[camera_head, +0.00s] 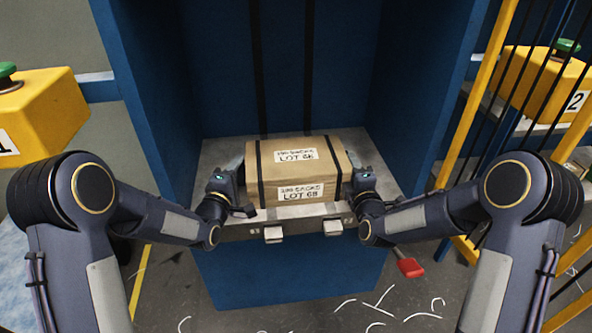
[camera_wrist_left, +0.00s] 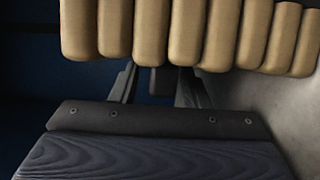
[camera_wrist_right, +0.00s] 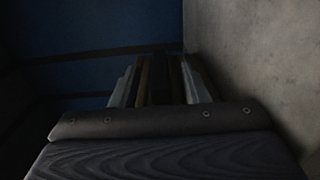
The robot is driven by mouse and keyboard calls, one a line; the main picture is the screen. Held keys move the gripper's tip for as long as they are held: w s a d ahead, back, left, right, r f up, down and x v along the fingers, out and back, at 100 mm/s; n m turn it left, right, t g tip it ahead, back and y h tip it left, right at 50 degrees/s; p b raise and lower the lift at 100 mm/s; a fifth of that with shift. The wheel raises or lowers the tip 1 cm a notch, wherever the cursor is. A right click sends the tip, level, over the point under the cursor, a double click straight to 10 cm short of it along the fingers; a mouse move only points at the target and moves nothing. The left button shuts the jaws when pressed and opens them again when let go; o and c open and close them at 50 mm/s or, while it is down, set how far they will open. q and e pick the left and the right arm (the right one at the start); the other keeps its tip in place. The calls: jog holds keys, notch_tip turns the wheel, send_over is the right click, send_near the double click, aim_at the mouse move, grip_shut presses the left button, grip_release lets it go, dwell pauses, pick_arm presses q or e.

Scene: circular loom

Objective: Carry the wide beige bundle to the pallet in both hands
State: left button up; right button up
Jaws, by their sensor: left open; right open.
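The wide beige bundle (camera_head: 328,172) sits on a grey shelf inside a blue bay, with dark straps and two "LOT 6B" labels. My left gripper (camera_head: 236,182) is open at the bundle's left end. In the left wrist view, the bundle's folded tan layers (camera_wrist_left: 185,35) lie just beyond the open fingers (camera_wrist_left: 160,85). My right gripper (camera_head: 352,182) is open at the bundle's right end. In the right wrist view its fingers (camera_wrist_right: 165,85) are dark; I cannot tell whether they touch the bundle. I cannot make out a pallet.
The blue bay's walls (camera_head: 160,90) rise on both sides and behind. The grey shelf (camera_head: 385,165) has two pale tabs at its front. A yellow railing (camera_head: 470,105) and a yellow button box (camera_head: 545,80) stand right; another box (camera_head: 45,105) stands left. White scraps (camera_head: 380,300) litter the floor.

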pick_arm(q)
grip_shut()
pick_arm(e)
grip_shut()
dwell(1.0)
pick_arm(q)
jog(key=shift+r, duration=0.25)
pick_arm(e)
jog(key=shift+r, duration=0.35)
